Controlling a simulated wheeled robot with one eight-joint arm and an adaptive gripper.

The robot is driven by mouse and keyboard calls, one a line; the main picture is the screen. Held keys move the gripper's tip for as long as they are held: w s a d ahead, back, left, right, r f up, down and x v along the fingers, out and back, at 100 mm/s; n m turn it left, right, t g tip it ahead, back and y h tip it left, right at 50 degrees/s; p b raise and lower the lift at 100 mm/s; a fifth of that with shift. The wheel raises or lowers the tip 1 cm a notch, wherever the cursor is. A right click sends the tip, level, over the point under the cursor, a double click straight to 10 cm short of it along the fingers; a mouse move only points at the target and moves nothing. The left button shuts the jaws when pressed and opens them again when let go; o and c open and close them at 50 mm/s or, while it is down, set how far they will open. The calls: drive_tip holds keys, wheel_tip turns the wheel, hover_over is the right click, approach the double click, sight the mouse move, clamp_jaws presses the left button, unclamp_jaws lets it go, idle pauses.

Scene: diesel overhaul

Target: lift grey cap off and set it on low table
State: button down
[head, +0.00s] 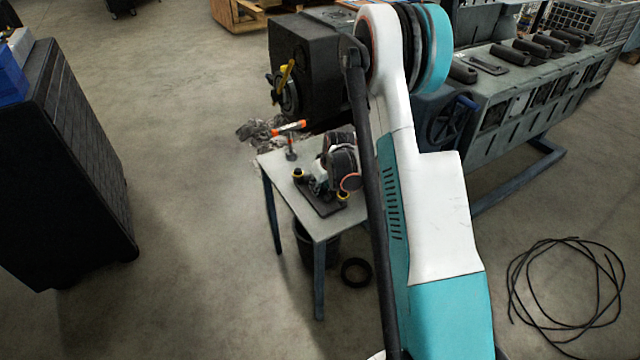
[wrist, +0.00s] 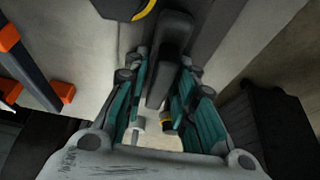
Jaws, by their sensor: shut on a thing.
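My gripper (head: 320,186) is low over the low table (head: 276,158) in the head view. In the wrist view its teal-padded fingers (wrist: 164,82) are closed around a dark grey block, which I take for the grey cap (wrist: 173,38). The cap is at a dark plate (head: 325,208) that lies on the table. A yellow-ringed post (head: 298,174) and another yellow-ringed post (head: 343,196) stand at the plate's ends. The gripper hides the cap in the head view. I cannot tell whether the cap touches the plate.
An orange-and-grey hammer (head: 290,128) is at the table's back, near crumpled rags (head: 258,130). A large engine block (head: 530,90) on a stand is behind to the right. A dark cabinet (head: 70,165) stands left. The table's left front is clear.

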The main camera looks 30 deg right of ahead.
drive_tip(key=c, duration=1.2)
unclamp_jaws()
drive_tip(key=shift+c, duration=0.2)
drive_tip(key=shift+r, duration=0.1)
drive_tip(key=v, duration=1.2)
drive_tip(key=shift+a, duration=0.1)
